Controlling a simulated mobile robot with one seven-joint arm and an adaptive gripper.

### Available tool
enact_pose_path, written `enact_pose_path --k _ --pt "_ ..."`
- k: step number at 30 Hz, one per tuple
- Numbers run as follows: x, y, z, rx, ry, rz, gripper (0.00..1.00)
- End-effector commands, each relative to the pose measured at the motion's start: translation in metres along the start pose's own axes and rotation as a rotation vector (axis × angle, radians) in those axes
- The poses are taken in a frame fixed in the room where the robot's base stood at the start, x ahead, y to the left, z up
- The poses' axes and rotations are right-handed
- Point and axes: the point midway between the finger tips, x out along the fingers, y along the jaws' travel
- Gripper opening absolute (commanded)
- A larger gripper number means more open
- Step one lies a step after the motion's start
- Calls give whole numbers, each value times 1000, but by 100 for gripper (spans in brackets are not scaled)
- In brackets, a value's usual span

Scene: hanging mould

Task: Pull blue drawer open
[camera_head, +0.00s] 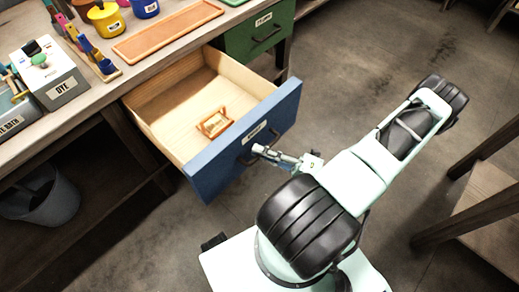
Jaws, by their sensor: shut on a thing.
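The blue drawer (222,160) is pulled well out from under the workbench, and its pale wooden inside shows. A small wooden frame-like item (215,122) lies on the drawer's floor. A dark bar handle (272,143) and a white label sit on the blue front. My gripper (259,150) is at the front, shut on the handle. My arm reaches to it from the lower right. The fingertips are small in this view and partly merge with the handle.
A green drawer (262,34) with a handle is shut to the right of the blue one. The bench top (110,87) holds a dye box (50,80), pots and a wooden tray (168,30). A grey bucket (45,195) stands below. A wooden table (485,205) is at right; floor between is clear.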

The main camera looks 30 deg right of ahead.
Motion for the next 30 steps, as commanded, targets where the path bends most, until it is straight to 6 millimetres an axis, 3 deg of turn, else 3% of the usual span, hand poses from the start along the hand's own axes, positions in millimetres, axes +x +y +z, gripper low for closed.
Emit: enact_pose_path --k 7,8,10,20,23,30 --pt "0 0 2 -2 -3 0 0" --pt "0 0 2 -2 -3 0 10" --pt "0 0 2 -2 -3 0 17" --pt "-3 0 1 -1 -1 -1 17" --pt "-13 -1 1 -1 -2 -2 17" --pt "-62 -1 1 -3 -3 -3 17"
